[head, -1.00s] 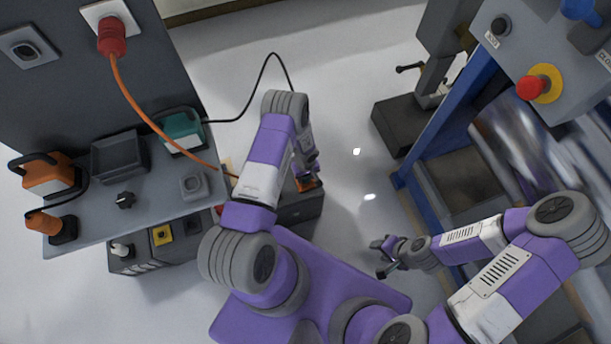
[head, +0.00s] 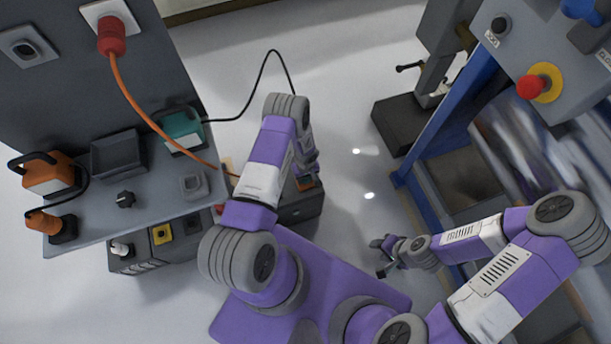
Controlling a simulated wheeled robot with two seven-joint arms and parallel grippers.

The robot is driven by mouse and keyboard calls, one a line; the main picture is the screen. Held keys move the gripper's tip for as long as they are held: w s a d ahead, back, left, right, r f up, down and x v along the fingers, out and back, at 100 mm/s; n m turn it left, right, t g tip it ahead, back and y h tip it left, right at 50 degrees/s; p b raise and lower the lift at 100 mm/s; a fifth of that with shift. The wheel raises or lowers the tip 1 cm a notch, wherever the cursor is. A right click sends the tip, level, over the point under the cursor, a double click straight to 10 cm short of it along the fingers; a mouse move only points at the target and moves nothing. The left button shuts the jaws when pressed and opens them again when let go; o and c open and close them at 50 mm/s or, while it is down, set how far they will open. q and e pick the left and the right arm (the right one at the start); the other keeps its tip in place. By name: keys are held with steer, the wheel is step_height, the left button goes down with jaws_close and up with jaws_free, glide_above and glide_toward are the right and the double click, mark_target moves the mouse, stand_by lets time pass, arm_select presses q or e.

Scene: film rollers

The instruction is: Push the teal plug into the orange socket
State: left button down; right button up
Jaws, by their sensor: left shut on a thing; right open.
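My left gripper (head: 308,171) is low over a dark box to the right of the bench, beside an orange part (head: 306,184) that looks like the orange socket. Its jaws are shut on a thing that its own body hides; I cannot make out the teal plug. A black cable runs from the teal unit (head: 183,131) on the bench and passes behind my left arm. Whether the held thing touches the socket cannot be told. My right gripper (head: 383,257) is open and empty, well to the right, above the floor.
The dark box (head: 296,208) stands beside the bench (head: 150,213). On the bench are an orange unit (head: 48,174), a grey tray (head: 118,154) and a black knob (head: 125,199). An orange cable hangs from a red plug (head: 111,37). A blue-framed machine (head: 440,125) stands right.

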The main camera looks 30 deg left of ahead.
arm_select(q)
steer(key=shift+c, duration=2.3)
jaws_free()
step_height(320, 180, up, 8)
steer(key=p, duration=0.3)
steer(key=shift+f, duration=0.25)
steer(key=s+d+r+m+h+p, duration=0.4)
steer(key=s+d+r+m+p, duration=0.2)
steer(key=s+d+r, duration=0.9)
step_height(320, 180, up, 3)
steer(key=shift+s+d+r+m+t, duration=0.1)
steer(key=shift+s+d+m+t, duration=0.3)
steer(key=shift+m, duration=0.3)
